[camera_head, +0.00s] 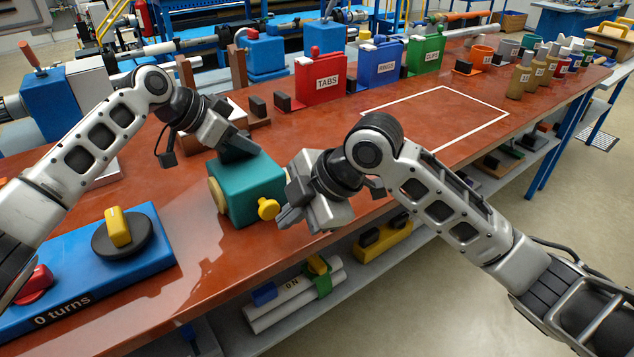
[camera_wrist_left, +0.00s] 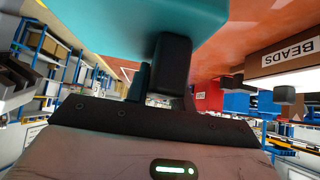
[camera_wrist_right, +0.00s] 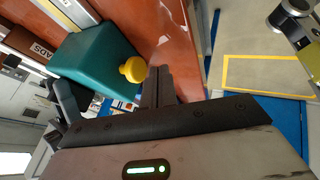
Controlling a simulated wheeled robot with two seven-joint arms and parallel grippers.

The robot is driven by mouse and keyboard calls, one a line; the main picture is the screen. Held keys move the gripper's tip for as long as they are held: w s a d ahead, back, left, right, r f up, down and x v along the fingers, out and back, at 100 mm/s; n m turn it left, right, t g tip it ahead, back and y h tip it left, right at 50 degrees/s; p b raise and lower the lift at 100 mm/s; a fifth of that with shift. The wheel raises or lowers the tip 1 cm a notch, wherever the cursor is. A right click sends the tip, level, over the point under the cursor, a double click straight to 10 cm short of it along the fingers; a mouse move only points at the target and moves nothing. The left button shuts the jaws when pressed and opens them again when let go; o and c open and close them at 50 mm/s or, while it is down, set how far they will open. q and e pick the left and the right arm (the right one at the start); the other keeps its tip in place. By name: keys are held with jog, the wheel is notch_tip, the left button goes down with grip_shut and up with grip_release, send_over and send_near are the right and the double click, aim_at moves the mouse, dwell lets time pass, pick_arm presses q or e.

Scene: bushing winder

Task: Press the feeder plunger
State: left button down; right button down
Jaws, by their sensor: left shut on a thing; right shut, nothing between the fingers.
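The feeder is a teal box (camera_head: 250,185) on the red-brown bench, with a yellow round plunger (camera_head: 268,208) on its near right side and a tan disc on its left end. My left gripper (camera_head: 238,147) is shut at the top back of the box; its fingers meet the teal body in the left wrist view (camera_wrist_left: 165,62), where the gripped part is hidden. My right gripper (camera_head: 284,217) is shut and empty, fingertips just right of the plunger. In the right wrist view the plunger (camera_wrist_right: 133,69) lies beside the closed fingertips (camera_wrist_right: 158,82); I cannot tell whether they touch.
A blue winder base (camera_head: 130,255) marked "0 turns", with a black disc and yellow handle, is at left. Red TABS (camera_head: 320,78), blue (camera_head: 381,65) and green (camera_head: 427,50) bins line the back. A white-outlined area (camera_head: 440,115) on the bench is clear. Open floor lies at right.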

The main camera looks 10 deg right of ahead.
jog(key=v, duration=0.9)
jog(key=shift+r, duration=0.35)
jog(key=shift+d, duration=0.1)
pick_arm(q)
jog(key=c, duration=1.1)
grip_release()
